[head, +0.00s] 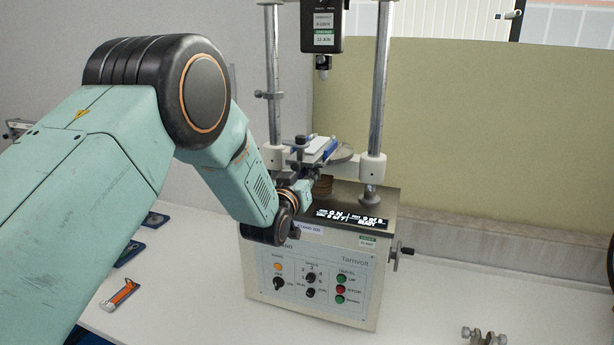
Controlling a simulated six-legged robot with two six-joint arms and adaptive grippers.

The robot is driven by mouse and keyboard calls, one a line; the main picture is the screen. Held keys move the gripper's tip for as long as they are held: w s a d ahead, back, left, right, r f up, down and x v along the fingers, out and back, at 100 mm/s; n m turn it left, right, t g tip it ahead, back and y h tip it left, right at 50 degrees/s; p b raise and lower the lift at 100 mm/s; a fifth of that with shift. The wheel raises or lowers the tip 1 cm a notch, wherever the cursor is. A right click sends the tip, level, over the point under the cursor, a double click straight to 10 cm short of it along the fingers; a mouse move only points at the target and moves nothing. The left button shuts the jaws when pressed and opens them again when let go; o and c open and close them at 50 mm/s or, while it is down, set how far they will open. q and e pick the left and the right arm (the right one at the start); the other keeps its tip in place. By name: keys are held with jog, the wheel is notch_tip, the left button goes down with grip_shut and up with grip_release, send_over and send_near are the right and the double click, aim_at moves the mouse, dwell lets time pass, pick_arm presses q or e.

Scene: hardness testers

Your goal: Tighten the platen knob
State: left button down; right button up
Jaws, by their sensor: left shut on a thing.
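The hardness tester (320,265) stands on the white bench, with two steel columns and a black gauge head (321,28) hanging above its platen (343,156). My left arm comes in from the left and bends down in front of the tester. My left gripper (308,172) is at the left side of the platen, shut on what appears to be the platen knob. The knob itself is hidden by the gripper and wrist. A pale blue and white piece (318,150) lies at platen height, just above the gripper. My right gripper is out of view.
A side crank (401,251) sticks out at right. An orange-handled tool (120,294) lies on the bench at left, a small metal part (484,337) at lower right. A beige partition (480,130) stands behind.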

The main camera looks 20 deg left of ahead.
pick_arm(q)
jog(key=shift+d+m+b, duration=0.1)
jog(key=shift+m+b, duration=1.8)
jog(key=shift+m, duration=1.2)
jog(key=c, duration=1.2)
grip_release()
jog(key=shift+o, duration=0.2)
jog(key=shift+s, duration=0.1)
jog(key=s, duration=1.1)
jog(key=shift+s+a, duration=0.25)
jog(key=shift+s, duration=0.15)
